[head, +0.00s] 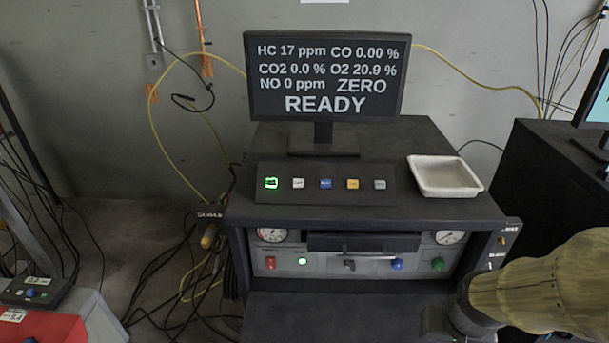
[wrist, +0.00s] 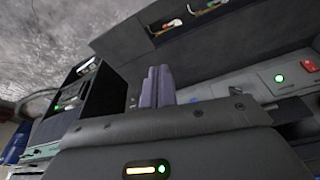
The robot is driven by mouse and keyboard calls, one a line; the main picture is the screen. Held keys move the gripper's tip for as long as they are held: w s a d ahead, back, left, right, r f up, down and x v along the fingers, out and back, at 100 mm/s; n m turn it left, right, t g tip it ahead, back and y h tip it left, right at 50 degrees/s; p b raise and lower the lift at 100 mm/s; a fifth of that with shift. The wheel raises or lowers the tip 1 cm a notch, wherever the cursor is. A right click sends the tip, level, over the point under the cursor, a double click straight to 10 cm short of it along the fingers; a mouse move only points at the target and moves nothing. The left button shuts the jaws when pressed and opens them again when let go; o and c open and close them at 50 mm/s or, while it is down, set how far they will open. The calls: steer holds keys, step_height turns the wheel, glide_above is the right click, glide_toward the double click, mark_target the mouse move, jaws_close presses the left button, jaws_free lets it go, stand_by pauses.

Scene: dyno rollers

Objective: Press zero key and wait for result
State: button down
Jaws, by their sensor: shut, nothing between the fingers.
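The monitor (head: 328,112) on the black cabinet reads HC 17 ppm, CO 0.00 %, CO2 0.0 %, O2 20.9 %, NO 0 ppm and "ZERO READY". Below it a sloped key panel (head: 326,198) carries a row of small keys: a green lit key (head: 271,183), a white key (head: 298,183), a blue key (head: 326,184), a yellow key (head: 352,184) and a grey key (head: 379,184). Their labels are too small to read. My gripper (wrist: 156,86) shows in the wrist view, its fingers together and empty. In the head view only my arm shows, at lower right; the fingertips are out of frame.
A white tray (head: 444,176) sits right of the keys. The cabinet front has gauges (head: 272,235), coloured knobs and a green light. A red box (head: 42,328) with a small control panel stands at lower left. Loose cables (head: 170,265) lie on the left floor.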

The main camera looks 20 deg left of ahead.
stand_by(0.3)
steer(key=n+t+y+p, duration=0.5)
steer(key=n+t+p, duration=0.3)
steer(key=n+p, duration=0.65)
glide_toward(299, 183)
steer(key=d+f+n+b, duration=0.1)
steer(key=d+f, duration=0.1)
steer(key=d, duration=0.9)
steer(key=a+r+n+t+y+p, duration=0.1)
steer(key=a+r+n+y+p, duration=0.2)
steer(key=a, duration=0.9)
step_height(299, 183, up, 3)
steer(key=n+y, duration=0.2)
steer(key=n, duration=0.2)
steer(key=shift+s+y+p, duration=0.4)
steer(key=shift+r, duration=0.1)
steer(key=w+f+b, duration=0.1)
steer(key=f, duration=0.1)
steer(key=w+f, duration=0.2)
steer(key=w+a+f+b, duration=0.1)
steer(key=f, duration=0.1)
steer(key=shift+w+f+b, duration=0.1)
steer(key=shift+w+b, duration=0.25)
steer(key=shift+w, duration=0.05)
steer(key=shift+w+a+f+b, duration=0.1)
steer(key=shift+w+f+b, duration=0.2)
steer(key=shift+w, duration=0.1)
